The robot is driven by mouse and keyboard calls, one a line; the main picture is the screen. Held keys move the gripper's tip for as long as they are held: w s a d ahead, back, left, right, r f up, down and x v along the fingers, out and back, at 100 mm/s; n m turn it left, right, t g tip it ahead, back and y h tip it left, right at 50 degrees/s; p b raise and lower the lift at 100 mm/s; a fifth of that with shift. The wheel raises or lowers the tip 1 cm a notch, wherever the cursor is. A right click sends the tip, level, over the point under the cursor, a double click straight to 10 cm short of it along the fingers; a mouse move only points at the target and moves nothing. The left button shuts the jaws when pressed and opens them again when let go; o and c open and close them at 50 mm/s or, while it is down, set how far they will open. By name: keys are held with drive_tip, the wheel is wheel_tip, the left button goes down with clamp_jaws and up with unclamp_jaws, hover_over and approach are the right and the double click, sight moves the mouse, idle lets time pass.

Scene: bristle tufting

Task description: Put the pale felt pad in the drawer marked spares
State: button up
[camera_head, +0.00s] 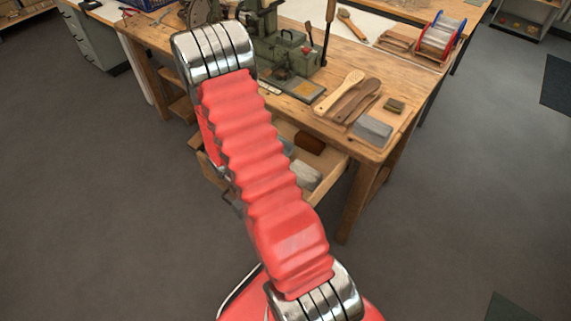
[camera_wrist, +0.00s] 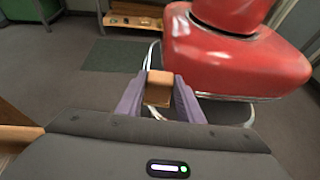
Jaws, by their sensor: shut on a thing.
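In the wrist view my gripper (camera_wrist: 159,84) has two purple fingers shut on a small tan block (camera_wrist: 158,97). I cannot tell whether it is felt. In the head view the gripper is hidden behind my red arm. An open wooden drawer (camera_head: 335,176) sticks out under the bench, partly covered by my arm. It holds a red-brown block (camera_head: 309,143) and a pale grey piece (camera_head: 305,175). No drawer marking is readable. A grey, pad-like block (camera_head: 372,130) lies on the bench's near right corner.
The wooden workbench (camera_head: 302,108) carries a green machine (camera_head: 288,55), several wooden brush backs (camera_head: 357,101), a small olive block (camera_head: 394,105) and a wire spool (camera_head: 440,37). A drawer cabinet (camera_head: 90,45) stands at the left. The grey floor around the bench is mostly clear.

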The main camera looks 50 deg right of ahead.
drive_tip(key=w+a+m+t+y, duration=1)
drive_tip(key=m+y, duration=0.2)
drive_tip(key=m, duration=0.2)
drive_tip(key=w+d+m+t+h, duration=0.1)
drive_tip(key=w+d+m+t, duration=0.5)
drive_tip(key=w+m+t, duration=0.4)
drive_tip(key=w+d+f+m+t+h, duration=0.1)
drive_tip(key=d+m+h, duration=0.4)
drive_tip(key=d, duration=0.5)
drive_tip(key=w+d+f+m+t+h, duration=0.1)
drive_tip(key=w+d+m+t+h, duration=0.3)
drive_tip(key=d, duration=0.7)
drive_tip(key=m+t+h, duration=0.1)
drive_tip(key=t+h, duration=0.1)
drive_tip(key=shift+f+m+h, duration=0.2)
drive_tip(key=shift+m+h, duration=0.1)
drive_tip(key=shift+f, duration=2.9)
